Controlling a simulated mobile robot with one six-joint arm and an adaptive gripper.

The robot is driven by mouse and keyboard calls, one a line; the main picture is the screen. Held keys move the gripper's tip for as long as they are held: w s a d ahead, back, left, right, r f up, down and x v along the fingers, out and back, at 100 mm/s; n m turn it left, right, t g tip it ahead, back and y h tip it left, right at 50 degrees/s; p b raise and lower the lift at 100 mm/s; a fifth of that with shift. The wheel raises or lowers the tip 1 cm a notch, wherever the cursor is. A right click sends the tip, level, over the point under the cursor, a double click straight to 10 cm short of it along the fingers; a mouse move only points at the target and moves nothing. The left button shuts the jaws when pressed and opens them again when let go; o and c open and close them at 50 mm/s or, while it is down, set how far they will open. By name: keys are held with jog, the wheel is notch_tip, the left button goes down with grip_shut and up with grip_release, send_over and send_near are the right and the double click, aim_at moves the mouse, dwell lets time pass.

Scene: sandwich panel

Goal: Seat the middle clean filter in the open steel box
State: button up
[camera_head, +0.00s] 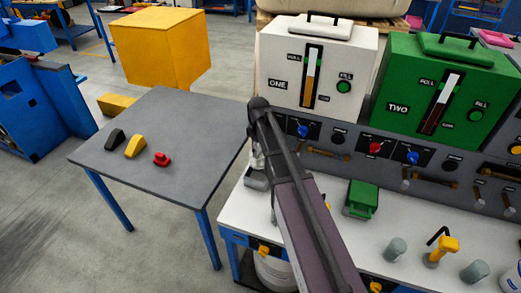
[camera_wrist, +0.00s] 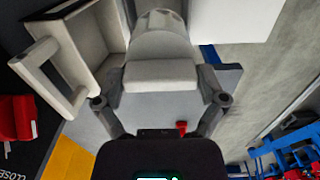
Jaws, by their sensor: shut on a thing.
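In the wrist view my gripper (camera_wrist: 160,100) is shut on a pale grey piece, a block with a rounded cylinder behind it, which looks like the clean filter (camera_wrist: 160,76). The open steel box (camera_wrist: 115,75) is just left of it, a pale hollow box with a bar-like handle frame. The filter looks beside the box, not inside it; its height over the box is unclear. Two grey cylinders (camera_head: 396,249) stand on the worktop.
The white worktop (camera_head: 330,222) holds a green box (camera_head: 361,199) and a yellow piece with a black handle (camera_head: 441,250). The panel with knobs rises behind. A dark table (camera_head: 190,130) with black, yellow and red pieces stands left. A red knob (camera_wrist: 15,118) is near the box.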

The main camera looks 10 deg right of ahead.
aim_at(259, 166)
jog(key=shift+w+a+f, duration=0.1)
jog(key=shift+a+f, duration=0.1)
jog(key=shift+f, duration=0.15)
jog(key=shift+d+f+b, duration=0.15)
jog(key=shift+f+b, duration=0.05)
jog(key=shift+b, duration=0.15)
jog(key=shift+f+b, duration=4.3)
jog(key=shift+f+b, duration=0.4)
jog(key=o, duration=0.8)
jog(key=shift+o, duration=0.2)
jog(key=shift+r, duration=0.2)
